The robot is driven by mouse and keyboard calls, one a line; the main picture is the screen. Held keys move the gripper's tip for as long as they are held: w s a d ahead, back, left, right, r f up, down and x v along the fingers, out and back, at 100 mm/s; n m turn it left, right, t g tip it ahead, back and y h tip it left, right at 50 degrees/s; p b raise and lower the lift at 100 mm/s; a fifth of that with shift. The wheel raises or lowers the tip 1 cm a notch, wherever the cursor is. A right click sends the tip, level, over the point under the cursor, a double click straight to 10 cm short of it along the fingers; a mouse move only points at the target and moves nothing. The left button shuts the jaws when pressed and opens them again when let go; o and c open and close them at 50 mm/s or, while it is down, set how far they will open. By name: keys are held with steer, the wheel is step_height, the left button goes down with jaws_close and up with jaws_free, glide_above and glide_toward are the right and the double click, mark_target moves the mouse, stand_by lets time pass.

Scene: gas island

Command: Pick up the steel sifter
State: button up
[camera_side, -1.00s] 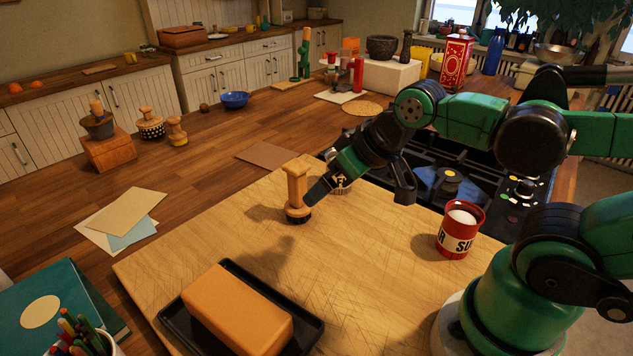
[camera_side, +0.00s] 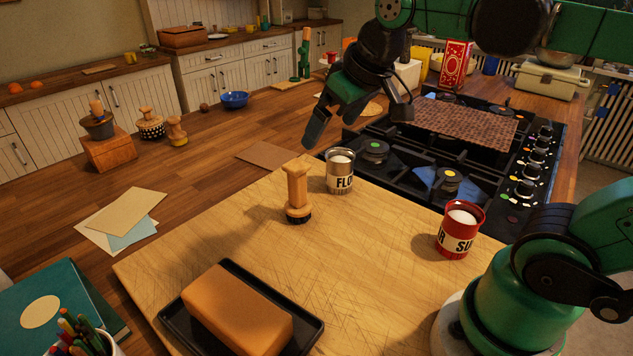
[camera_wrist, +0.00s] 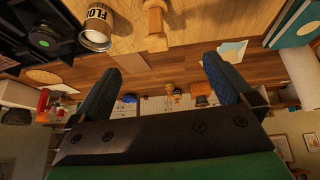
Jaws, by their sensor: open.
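The steel sifter (camera_side: 340,172), a small silver can with a label reading "FLO" and white contents, stands upright at the board's far edge. In the wrist view it shows at the top left (camera_wrist: 97,28). My gripper (camera_side: 312,135) is raised above and behind it to the left, apart from it. In the wrist view my gripper (camera_wrist: 162,66) has its two fingers spread with nothing between them. A wooden-handled stamp (camera_side: 297,190) stands left of the sifter, and also shows in the wrist view (camera_wrist: 155,25).
A red sugar can (camera_side: 460,230) stands right of the sifter. The black stove (camera_side: 385,190) adjoins the cutting board (camera_side: 370,240). A butter block (camera_side: 237,310) sits in a black tray (camera_side: 312,332) in front. The middle of the board is clear.

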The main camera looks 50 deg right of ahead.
steer(key=w+d+r+g, duration=0.1)
steer(key=w+d+g, duration=0.2)
steer(key=w+d, duration=0.3)
steer(key=g, duration=0.3)
glide_above(339, 170)
steer(key=w+d, duration=0.2)
steer(key=d, duration=0.1)
step_height(339, 170, down, 3)
steer(key=shift+y, duration=0.3)
steer(key=f, duration=1.7)
steer(key=shift+s+a, duration=0.2)
steer(key=shift+a, duration=0.15)
steer(key=shift+c, duration=0.2)
steer(key=c, duration=0.9)
steer(key=shift+c, duration=0.2)
steer(key=shift+r, duration=0.15)
step_height(339, 170, up, 20)
